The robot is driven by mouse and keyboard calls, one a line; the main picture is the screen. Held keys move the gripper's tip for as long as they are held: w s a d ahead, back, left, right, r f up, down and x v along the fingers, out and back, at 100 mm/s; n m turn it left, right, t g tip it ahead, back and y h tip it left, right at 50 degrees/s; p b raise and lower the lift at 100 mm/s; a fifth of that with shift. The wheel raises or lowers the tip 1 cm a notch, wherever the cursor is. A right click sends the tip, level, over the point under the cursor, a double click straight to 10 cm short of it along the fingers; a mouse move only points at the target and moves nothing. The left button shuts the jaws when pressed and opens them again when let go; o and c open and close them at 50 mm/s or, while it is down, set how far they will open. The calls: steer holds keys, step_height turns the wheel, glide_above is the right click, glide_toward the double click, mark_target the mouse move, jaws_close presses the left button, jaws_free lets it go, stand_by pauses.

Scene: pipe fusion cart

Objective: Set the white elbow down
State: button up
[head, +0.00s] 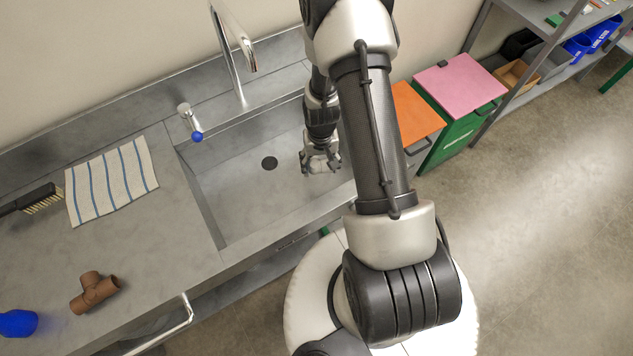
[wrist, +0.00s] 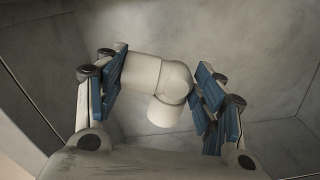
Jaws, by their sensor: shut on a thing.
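The white elbow (wrist: 158,83) is between the blue-padded fingers of my gripper (wrist: 156,92) in the wrist view, with the pads against both of its sides. In the head view my gripper (head: 321,160) hangs over the right part of the sink basin, and the elbow cannot be made out there. The grey sink (head: 240,200) has a dark round drain at its bottom. Grey basin surfaces show behind the elbow in the wrist view. I cannot tell how high the elbow is above the basin floor.
A chrome faucet (head: 236,60) and a blue-tipped tap (head: 190,122) stand behind the sink. A striped towel (head: 112,182), a brush (head: 35,200), a brown tee fitting (head: 94,291) and a blue object (head: 17,323) lie on the left counter. Orange and pink-lidded bins (head: 460,82) stand at the right.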

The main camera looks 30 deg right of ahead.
step_height(320, 180, down, 12)
steer(key=shift+r+b, duration=0.25)
steer(key=shift+b, duration=1)
steer(key=shift+f, duration=0.1)
steer(key=o, duration=1.1)
steer(key=shift+c, duration=0.2)
